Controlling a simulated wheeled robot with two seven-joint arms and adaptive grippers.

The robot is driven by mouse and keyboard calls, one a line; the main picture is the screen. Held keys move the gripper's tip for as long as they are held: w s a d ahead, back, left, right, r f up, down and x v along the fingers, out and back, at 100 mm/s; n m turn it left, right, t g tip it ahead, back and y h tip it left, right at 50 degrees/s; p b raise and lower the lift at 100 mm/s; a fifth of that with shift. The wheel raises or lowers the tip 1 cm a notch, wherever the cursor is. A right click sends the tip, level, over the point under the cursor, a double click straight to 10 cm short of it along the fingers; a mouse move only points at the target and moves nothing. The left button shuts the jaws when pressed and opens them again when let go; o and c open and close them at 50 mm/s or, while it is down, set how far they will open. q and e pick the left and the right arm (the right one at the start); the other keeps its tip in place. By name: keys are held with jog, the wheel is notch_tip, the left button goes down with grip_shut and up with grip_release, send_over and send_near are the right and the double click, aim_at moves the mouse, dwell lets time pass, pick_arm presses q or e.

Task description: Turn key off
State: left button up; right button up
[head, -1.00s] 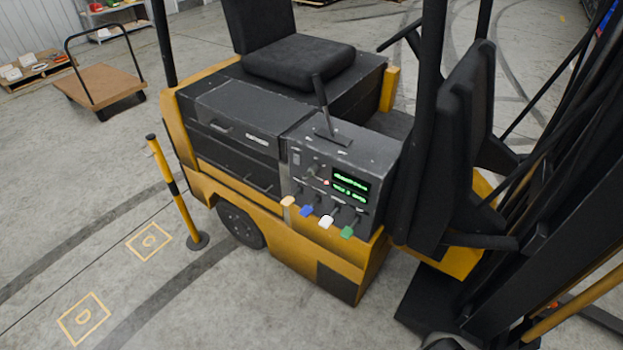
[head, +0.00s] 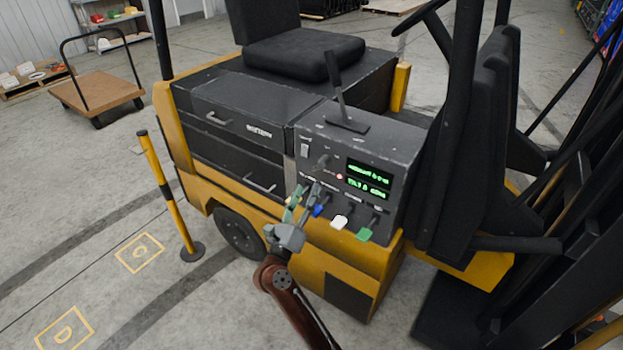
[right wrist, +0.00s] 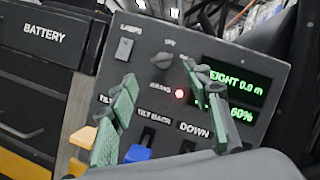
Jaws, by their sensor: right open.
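The key (head: 322,162) is a small dark knob on the forklift's grey control panel (head: 393,200). In the right wrist view, the key (right wrist: 163,60) sits above the red alarm light (right wrist: 180,93), with a label above it that is too small to read. The green display (right wrist: 233,92) is lit and reads a height of 0.0 m and 60%. My right gripper (head: 304,190) is open and empty in front of the panel, just below the key. In the right wrist view, the gripper's (right wrist: 165,78) green-padded fingers stand either side of the key, apart from it. My left gripper is not in view.
A lamp switch (right wrist: 125,48) is left of the key. A yellow-black post (head: 165,190) stands at left. A tall black lever (head: 338,95) rises above the panel.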

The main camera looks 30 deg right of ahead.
aim_at(316, 170)
jog(key=shift+m, duration=0.3)
jog(key=x, duration=0.7)
jog(key=shift+w+d+r, duration=0.1)
jog(key=shift+d+r, duration=0.15)
jog(key=shift+d, duration=0.05)
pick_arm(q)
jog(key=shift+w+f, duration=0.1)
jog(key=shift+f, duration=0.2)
pick_arm(e)
jog(key=shift+c, duration=0.5)
